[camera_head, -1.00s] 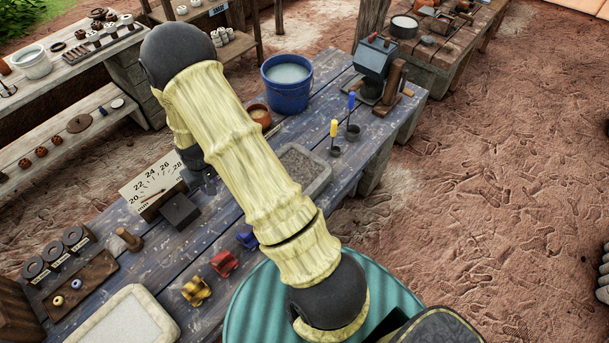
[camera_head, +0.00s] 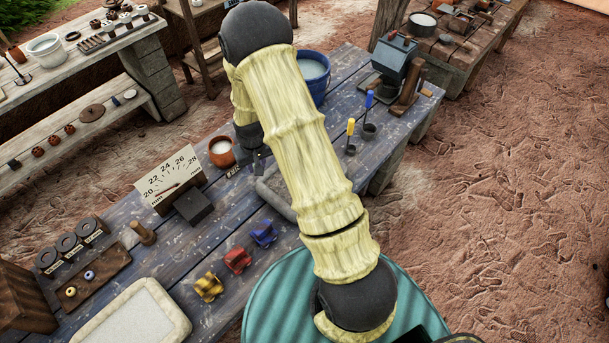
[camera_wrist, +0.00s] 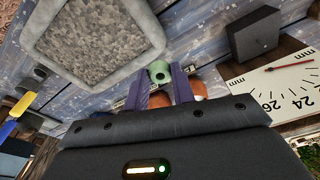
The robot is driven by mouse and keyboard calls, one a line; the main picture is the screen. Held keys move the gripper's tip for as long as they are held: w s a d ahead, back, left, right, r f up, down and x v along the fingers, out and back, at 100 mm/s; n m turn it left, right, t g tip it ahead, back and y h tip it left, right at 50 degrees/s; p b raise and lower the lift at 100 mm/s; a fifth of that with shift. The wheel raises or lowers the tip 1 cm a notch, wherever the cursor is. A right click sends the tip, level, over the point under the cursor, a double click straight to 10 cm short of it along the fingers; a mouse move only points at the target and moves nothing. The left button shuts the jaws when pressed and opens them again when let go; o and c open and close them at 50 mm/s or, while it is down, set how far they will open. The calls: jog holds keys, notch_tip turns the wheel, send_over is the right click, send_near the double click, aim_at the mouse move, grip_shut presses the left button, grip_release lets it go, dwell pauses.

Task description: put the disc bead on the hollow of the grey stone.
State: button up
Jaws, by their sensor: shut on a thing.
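My gripper (camera_wrist: 160,84) is shut on a small pale green bead (camera_wrist: 160,71) with a dark hole, held between the fingertips. In the head view my gripper (camera_head: 257,161) hangs over the blue bench, beside the grey stone (camera_head: 276,196), which is partly hidden by my arm. In the wrist view the grey stone (camera_wrist: 151,27) is a squarish block with a raised rim. Its wide hollow has a speckled, gravelly floor. The bead appears just outside the stone's near rim; its height above the bench is hard to tell. The bead is hidden in the head view.
An orange cup (camera_head: 221,152) stands left of my gripper. A dial gauge (camera_head: 171,180) and dark block (camera_head: 194,207) are farther left. Toy-like blue (camera_head: 263,233), red (camera_head: 237,260) and yellow (camera_head: 209,286) pieces stand in front. A blue bucket (camera_head: 314,78) is behind my arm.

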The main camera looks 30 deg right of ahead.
jog(key=d+f+b, duration=0.3)
jog(key=d+b, duration=1.1)
jog(key=d, duration=0.1)
jog(key=shift+s+d+m, duration=0.2)
jog(key=shift+m, duration=0.1)
jog(key=shift+f+p, duration=0.4)
jog(key=shift+f, duration=2.55)
jog(key=shift+f+p, duration=0.4)
jog(key=shift+f, duration=1.7)
